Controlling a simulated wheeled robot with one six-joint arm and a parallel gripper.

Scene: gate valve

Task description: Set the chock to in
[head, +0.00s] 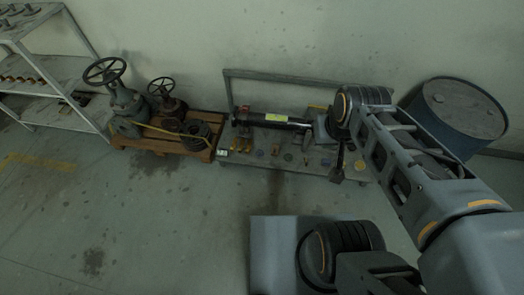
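I cannot pick out the chock with certainty; the parts on the low trolley (345,178) are small and dark. A dark cylinder (275,119) with a yellow-green label lies across the trolley's back. A small yellow-brown piece (245,146) sits in front of its left end, and other small parts lie along the front. My gripper (337,177) hangs from my arm over the trolley's right part, to the right of the cylinder. It is dark and small here, so its fingers and anything between them cannot be made out.
A wooden pallet (205,155) left of the trolley holds a large gate valve (124,103), a smaller valve (172,106) and dark coiled hose (197,134). Shelving (70,118) stands far left. A blue drum (458,112) stands at right. The floor in front of the pallet is clear.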

